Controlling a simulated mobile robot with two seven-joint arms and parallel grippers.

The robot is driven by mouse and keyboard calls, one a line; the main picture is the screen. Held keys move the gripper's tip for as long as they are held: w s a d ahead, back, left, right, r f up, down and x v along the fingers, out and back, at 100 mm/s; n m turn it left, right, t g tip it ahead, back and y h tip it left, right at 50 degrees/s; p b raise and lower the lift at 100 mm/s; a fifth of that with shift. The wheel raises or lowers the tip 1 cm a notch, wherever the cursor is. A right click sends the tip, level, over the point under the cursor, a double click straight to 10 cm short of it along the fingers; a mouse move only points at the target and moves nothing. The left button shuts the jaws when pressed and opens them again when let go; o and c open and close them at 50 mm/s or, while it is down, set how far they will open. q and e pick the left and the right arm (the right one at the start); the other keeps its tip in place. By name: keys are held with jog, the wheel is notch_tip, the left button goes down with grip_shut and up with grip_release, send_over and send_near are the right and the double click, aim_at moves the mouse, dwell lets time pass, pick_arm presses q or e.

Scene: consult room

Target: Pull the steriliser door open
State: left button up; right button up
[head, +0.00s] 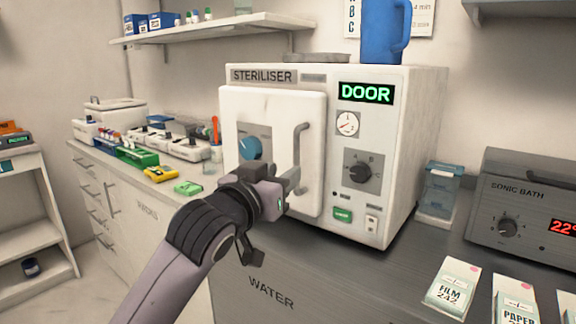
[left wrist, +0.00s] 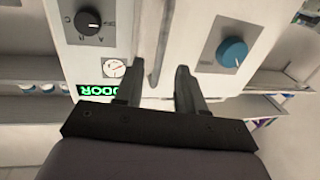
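The white steriliser (head: 400,150) stands on the dark counter with its display lit green, reading DOOR. Its door (head: 262,110) looks shut against the front; it has a blue knob (head: 249,147) and an upright grey bar handle (head: 299,150). My left gripper (head: 290,182) is at the lower end of this handle. In the left wrist view, the two fingers (left wrist: 159,72) are apart, and the handle (left wrist: 160,40) runs between them, with a gap visible on each side. The blue knob also shows there (left wrist: 232,51). My right gripper is out of view.
A blue jug (head: 384,35) and a grey tray (head: 315,58) are on top of the steriliser. A sonic bath (head: 525,200), a clear blue container (head: 438,190) and film and paper packs are at right. Racks and a yellow item (head: 162,173) are on the left counter.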

pick_arm(q)
jog(key=shift+x, duration=2.85)
grip_shut()
